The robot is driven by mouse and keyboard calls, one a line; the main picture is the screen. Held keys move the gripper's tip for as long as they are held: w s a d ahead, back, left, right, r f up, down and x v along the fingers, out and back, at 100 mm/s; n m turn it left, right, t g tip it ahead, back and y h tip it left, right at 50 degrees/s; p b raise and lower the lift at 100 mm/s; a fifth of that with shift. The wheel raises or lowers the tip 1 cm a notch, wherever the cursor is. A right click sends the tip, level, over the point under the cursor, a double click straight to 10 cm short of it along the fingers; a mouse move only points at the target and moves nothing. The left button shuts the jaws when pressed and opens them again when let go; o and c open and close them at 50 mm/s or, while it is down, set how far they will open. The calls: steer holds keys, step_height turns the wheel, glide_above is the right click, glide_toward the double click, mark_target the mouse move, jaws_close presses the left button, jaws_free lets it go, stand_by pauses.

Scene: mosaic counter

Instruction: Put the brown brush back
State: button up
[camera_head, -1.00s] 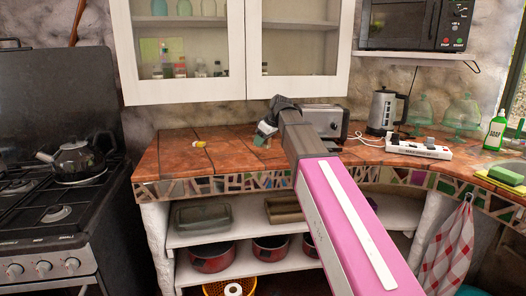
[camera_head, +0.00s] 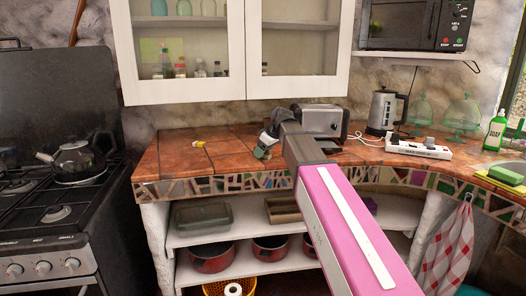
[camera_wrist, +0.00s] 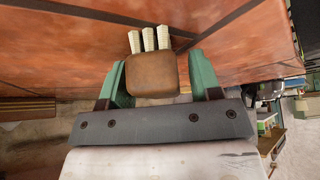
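A brown block-shaped brush (camera_wrist: 152,76) with white bristles shows in the wrist view, seen nearly end-on. It lies between the two green fingers of my gripper (camera_wrist: 156,72), close to the left finger, with a narrow gap showing at the right finger. The fingers stand wide apart. In the head view my gripper (camera_head: 264,149) is low over the front part of the tiled counter (camera_head: 215,156), left of the toaster. The brush cannot be made out clearly there.
A silver toaster (camera_head: 322,120) stands behind my wrist. A kettle (camera_head: 383,110) and a white power strip (camera_head: 419,148) are further right. A small yellow item (camera_head: 198,144) lies on the counter to the left. The counter's left part is mostly clear; cabinets (camera_head: 240,50) hang above.

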steer(key=shift+r, duration=0.1)
steer(key=v, duration=1.2)
stand_by(0.4)
